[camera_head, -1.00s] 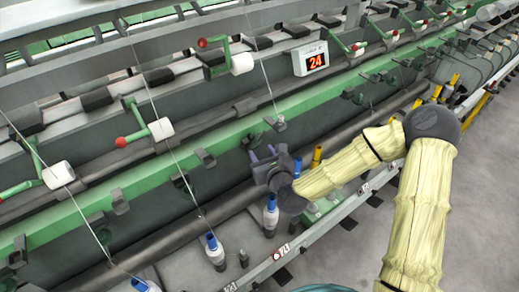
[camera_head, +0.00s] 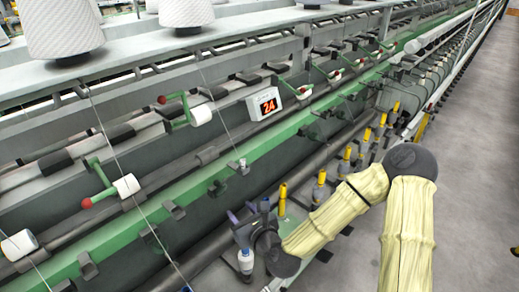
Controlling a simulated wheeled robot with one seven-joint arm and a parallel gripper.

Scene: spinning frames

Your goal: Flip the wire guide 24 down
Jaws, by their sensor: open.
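A number display (camera_head: 263,104) reading 24 is mounted above the green rail of the spinning frame. Below it, a small wire guide (camera_head: 243,166) sits on the rail, with a thread running down to it from above. I cannot tell whether this guide is up or down. My gripper (camera_head: 248,211) is open and empty, its fingers pointing up, below and apart from that guide. A white and blue bobbin (camera_head: 245,261) stands just below my gripper, partly hidden by it.
Other dark wire guides (camera_head: 218,188) line the green rail (camera_head: 150,211). Yellow bobbins (camera_head: 282,198) stand right of my gripper, near my arm. Red-tipped green levers with white rollers (camera_head: 122,185) stick out above the rail.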

